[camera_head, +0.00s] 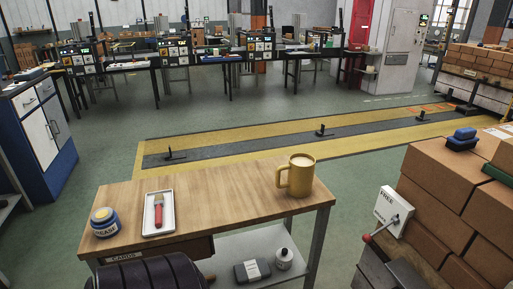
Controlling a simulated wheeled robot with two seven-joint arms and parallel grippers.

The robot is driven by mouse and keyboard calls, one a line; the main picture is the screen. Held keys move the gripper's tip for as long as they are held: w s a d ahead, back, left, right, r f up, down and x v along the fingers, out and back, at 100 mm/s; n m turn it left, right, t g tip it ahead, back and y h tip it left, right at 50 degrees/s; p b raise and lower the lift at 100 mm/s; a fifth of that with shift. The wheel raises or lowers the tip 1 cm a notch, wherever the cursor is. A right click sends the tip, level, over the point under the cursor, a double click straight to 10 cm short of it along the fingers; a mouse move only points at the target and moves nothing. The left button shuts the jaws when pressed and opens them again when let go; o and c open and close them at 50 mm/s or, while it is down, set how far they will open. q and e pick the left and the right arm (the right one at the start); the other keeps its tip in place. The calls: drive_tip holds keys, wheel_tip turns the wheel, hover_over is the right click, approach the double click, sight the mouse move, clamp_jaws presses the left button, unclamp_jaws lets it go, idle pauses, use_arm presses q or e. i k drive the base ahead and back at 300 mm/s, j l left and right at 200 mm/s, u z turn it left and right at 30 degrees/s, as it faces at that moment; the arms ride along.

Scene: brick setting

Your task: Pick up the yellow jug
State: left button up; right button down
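Neither of my grippers shows in the head view.
A lower shelf (235,252) holds a bottle and a dark box. The table's middle is clear.

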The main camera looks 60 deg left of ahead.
sight(294, 176)
drive_tip(key=u, duration=1.55)
drive_tip(key=i, duration=0.1)
drive_tip(key=l+u, duration=0.05)
